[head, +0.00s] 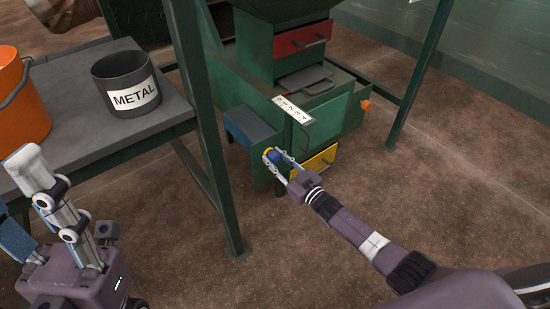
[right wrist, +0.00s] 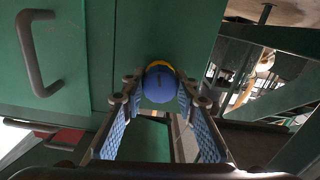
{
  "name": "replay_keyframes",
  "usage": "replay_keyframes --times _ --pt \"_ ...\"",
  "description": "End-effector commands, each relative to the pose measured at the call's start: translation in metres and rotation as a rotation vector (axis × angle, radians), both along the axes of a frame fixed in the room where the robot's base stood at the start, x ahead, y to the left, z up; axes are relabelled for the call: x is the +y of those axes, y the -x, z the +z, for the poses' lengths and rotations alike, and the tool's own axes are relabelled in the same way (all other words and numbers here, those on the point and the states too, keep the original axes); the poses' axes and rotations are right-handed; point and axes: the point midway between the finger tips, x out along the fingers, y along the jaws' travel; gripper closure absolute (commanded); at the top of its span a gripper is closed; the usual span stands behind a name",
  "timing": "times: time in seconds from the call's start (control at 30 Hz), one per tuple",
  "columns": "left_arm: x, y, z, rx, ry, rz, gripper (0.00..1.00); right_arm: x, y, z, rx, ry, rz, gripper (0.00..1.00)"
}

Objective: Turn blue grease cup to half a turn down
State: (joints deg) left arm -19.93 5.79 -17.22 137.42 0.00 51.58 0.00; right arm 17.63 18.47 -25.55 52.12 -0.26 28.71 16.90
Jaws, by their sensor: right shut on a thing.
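The blue grease cup (right wrist: 160,85) is a rounded blue cap with a yellow ring behind it, on the green machine's face. It also shows small in the head view (head: 274,157), at the blue-topped box's front. My right gripper (head: 276,156) reaches it from the front right, with its fingertips on either side of the cup and shut on it. In the right wrist view the fingertips (right wrist: 160,90) flank the cup, and their blue pads show below. My left gripper (head: 18,185) is at the left edge, fingers apart and empty, partly cut off.
The green machine has a red drawer (head: 302,39), a yellow drawer (head: 318,162) and a white label strip (head: 293,109). A grey table at left holds a METAL bucket (head: 128,84) and an orange bucket (head: 24,105). A green post (head: 205,110) stands left of the cup. Brown floor is clear at right.

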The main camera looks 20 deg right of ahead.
Motion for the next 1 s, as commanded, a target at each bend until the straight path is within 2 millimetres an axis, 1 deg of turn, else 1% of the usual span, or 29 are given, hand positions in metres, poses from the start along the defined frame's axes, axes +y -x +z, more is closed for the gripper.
replay_keyframes --times 0.2,0.4,0.63,1.0 --pt "0.0002 0.0004 0.0009 -0.001 0.0 0.0 0.55 -0.0015 -0.0003 -0.0008 0.051 -0.136 -0.002 0.96" --pt "0.0003 0.0006 0.0013 -0.002 0.0 0.001 0.55 -0.0014 -0.0001 -0.0009 0.081 -0.217 -0.002 0.96" --pt "0.0004 0.0007 0.0013 -0.002 0.0 0.001 0.55 -0.0014 0.0 -0.0011 0.096 -0.259 -0.002 0.96" --pt "0.0005 0.0006 0.0008 0.0 0.001 0.001 0.55 -0.0012 0.0002 -0.0014 0.099 -0.264 -0.002 0.96"
